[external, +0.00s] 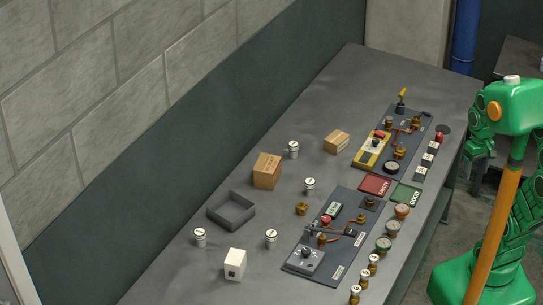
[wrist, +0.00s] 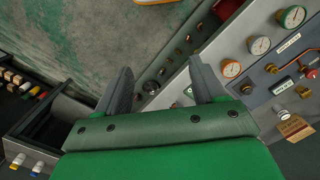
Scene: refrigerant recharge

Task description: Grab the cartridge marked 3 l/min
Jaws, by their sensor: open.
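Several small white cylinders with dark bands, which look like cartridges, stand apart on the table in the external view: one at the back (external: 293,149), one near the middle (external: 309,184), one at the left (external: 200,237) and one at the front (external: 271,237). Their markings are too small to read, so I cannot tell which is marked 3 l/min. My gripper (wrist: 160,78) is open in the wrist view, with nothing between its two grey fingers. In the external view my green arm is at the right, off the table's edge and well away from these cylinders.
The grey table (external: 330,85) holds two cardboard boxes (external: 267,171), an open dark tray (external: 231,210), a white cube (external: 235,264) and dark panels with fittings (external: 318,262). Red (external: 376,186) and green (external: 406,195) trays lie between the panels. Small round parts line the right edge.

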